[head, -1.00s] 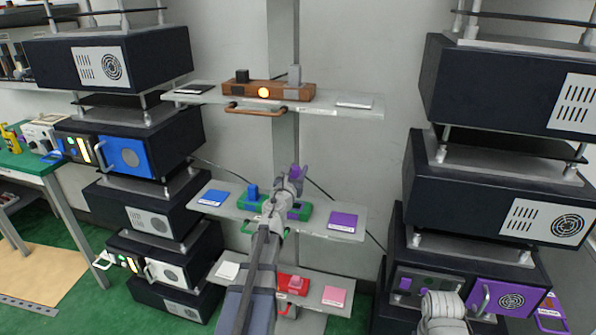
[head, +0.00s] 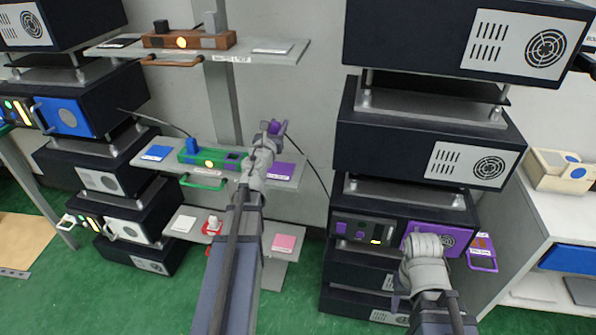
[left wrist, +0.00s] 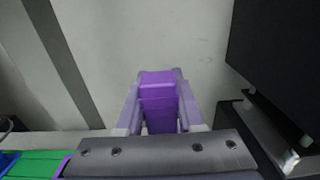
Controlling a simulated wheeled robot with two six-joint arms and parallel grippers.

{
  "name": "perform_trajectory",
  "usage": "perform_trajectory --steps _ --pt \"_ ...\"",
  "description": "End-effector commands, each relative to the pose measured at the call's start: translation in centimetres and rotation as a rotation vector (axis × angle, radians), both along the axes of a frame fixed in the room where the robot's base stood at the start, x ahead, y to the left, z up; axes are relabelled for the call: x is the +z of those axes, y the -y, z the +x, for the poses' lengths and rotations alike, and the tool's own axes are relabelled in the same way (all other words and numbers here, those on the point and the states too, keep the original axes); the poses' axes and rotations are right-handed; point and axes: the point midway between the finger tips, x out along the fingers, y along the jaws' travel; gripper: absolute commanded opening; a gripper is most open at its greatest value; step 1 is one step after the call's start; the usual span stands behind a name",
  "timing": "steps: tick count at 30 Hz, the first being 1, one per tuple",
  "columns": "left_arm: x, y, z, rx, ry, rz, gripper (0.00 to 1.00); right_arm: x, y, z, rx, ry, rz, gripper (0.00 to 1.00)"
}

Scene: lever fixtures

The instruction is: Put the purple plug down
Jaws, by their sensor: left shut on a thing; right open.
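The purple plug (head: 275,127) is between the fingers of my left gripper (head: 270,131), which is shut on it. In the left wrist view the plug (left wrist: 158,98) fills the space between the two fingers, with grey wall behind. In the head view it shows just above the purple pad (head: 284,172) on the middle shelf, apart from it. My left wrist covers the pad's left side. A green socket strip (head: 208,158) with a blue plug (head: 193,146) lies to the left. My right gripper (head: 401,284) is open, mostly hidden by its wrist, in front of the right rack.
A blue pad (head: 157,153) lies at the shelf's left end. A shelf above (head: 262,56) holds a brown strip (head: 190,40); a lower shelf has a pink pad (head: 284,243). Dark racks (head: 430,140) stand on the right. A dark cable runs behind the middle shelf.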

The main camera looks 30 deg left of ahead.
Motion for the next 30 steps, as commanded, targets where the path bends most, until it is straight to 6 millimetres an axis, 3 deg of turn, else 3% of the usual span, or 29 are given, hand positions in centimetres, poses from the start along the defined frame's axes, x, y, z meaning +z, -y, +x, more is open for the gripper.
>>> perform_trajectory --steps 8,21,30 --pt "-0.3 0.0 -0.2 0.0 0.0 0.0 0.0 -0.3 0.0 0.0 0.001 0.0 0.0 0.5" --pt "-6.0 0.0 -0.1 0.001 0.0 0.0 0.0 -6.0 0.0 0.0 0.001 0.0 0.0 0.5" --pt "-6.6 0.0 -0.1 0.001 0.0 0.0 0.0 -6.6 0.0 0.0 0.001 0.0 0.0 0.5"
